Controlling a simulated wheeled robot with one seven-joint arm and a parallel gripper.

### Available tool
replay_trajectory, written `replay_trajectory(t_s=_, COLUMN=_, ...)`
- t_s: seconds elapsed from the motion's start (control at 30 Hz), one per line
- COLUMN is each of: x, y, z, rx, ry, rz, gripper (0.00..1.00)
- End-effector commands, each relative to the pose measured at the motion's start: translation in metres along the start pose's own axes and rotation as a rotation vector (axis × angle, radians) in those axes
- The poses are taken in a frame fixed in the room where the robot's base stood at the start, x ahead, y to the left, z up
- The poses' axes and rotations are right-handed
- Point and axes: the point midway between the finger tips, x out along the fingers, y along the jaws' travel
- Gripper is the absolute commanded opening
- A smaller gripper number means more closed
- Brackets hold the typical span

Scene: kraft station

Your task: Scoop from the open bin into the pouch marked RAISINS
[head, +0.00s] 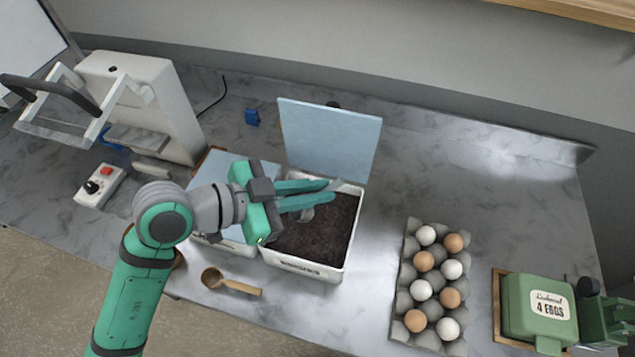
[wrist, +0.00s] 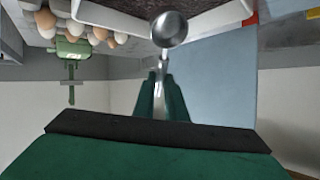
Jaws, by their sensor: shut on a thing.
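My gripper (head: 328,190) is shut on a metal scoop (wrist: 170,32) and holds it over the open bin (head: 352,255). In the wrist view the scoop's round bowl points away from the fingers, and its handle lies between them. In the head view the fingers hide much of the scoop. The open bin is white, filled with dark contents (head: 318,235), with its pale blue lid (head: 330,138) standing up at the back. Its front label is too small to read surely. I cannot make out a pouch marked RAISINS in either view.
A second bin with a pale blue lid (head: 222,172) sits left, partly behind my arm. A wooden scoop (head: 232,283) lies in front. A white press machine (head: 150,105) and control box (head: 100,186) stand left. An egg carton (head: 398,325) and green egg device (head: 530,308) stand right.

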Motion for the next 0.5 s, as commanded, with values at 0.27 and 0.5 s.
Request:
replay_trajectory(t_s=0.27, x=0.01, y=0.003, z=0.022, rx=-0.002, ry=0.002, rz=-0.001, gripper=0.0)
replay_trajectory(t_s=0.5, x=0.018, y=0.006, z=0.04, rx=-0.002, ry=0.001, rz=-0.002, gripper=0.0)
